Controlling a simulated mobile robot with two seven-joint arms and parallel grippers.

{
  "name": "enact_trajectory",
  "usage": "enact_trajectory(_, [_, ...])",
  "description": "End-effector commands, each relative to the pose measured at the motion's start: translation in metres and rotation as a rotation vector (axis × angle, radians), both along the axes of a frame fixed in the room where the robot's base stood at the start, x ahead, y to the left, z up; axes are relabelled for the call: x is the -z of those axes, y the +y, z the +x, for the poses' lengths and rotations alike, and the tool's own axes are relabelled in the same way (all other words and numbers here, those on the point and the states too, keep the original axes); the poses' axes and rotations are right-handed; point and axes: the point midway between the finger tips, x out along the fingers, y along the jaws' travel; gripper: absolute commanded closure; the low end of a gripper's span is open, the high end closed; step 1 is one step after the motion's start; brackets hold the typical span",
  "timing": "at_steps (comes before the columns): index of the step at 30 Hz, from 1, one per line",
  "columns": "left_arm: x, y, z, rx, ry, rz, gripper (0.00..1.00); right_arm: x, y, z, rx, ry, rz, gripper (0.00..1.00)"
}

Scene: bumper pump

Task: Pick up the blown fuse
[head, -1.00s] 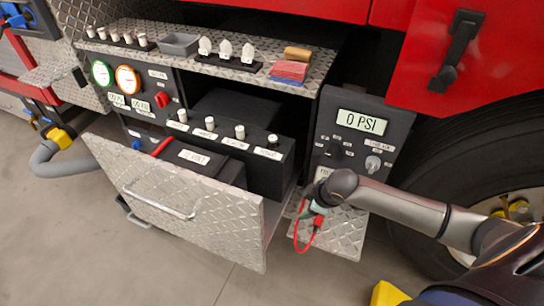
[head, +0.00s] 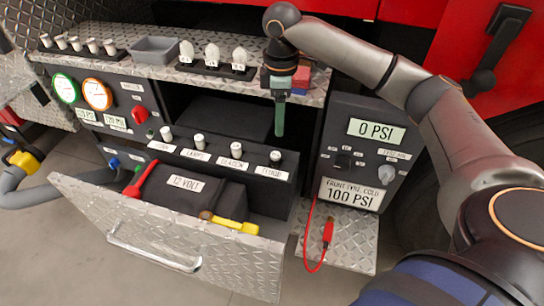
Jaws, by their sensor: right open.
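Several pale fuses stand in a row along the black fuse block, above labels such as LAMPS, BEACON and FLOOD; they include the LAMPS fuse (head: 199,142), BEACON fuse (head: 236,150) and rightmost FLOOD fuse (head: 276,158). I cannot tell by sight which is blown. My right gripper (head: 279,128) points down, open and empty, just above and behind the FLOOD fuse. Its fingers are seen nearly edge-on and do not touch the fuse. My left gripper is out of view.
The open drawer (head: 180,240) in front holds a 12 VOLT battery (head: 190,190) and a yellow-handled tool (head: 235,224). A red clip (head: 327,232) on a wire lies on the right step. A grey tray (head: 157,50) and spare fuses (head: 92,46) sit on the shelf above.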

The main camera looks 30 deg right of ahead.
Motion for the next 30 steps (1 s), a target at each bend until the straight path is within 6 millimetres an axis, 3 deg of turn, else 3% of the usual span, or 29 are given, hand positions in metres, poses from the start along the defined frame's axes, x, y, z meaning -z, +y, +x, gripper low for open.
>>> enact_trajectory(1, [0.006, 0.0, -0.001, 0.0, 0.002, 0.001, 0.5, 0.014, -0.001, -0.001, 0.001, 0.006, -0.002, 0.32])
enact_trajectory(6, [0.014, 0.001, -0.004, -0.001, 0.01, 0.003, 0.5, 0.044, 0.0, -0.001, 0.002, 0.003, -0.002, 0.32])
enact_trajectory(14, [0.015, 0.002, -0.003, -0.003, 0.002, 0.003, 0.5, 0.065, 0.002, -0.001, 0.002, 0.0, -0.001, 0.32])
enact_trajectory(21, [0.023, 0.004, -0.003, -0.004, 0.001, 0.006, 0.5, 0.1, 0.011, -0.003, 0.002, 0.001, -0.001, 0.32])
enact_trajectory(30, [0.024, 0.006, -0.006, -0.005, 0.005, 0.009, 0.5, 0.112, 0.011, -0.002, 0.002, -0.002, -0.001, 0.32])
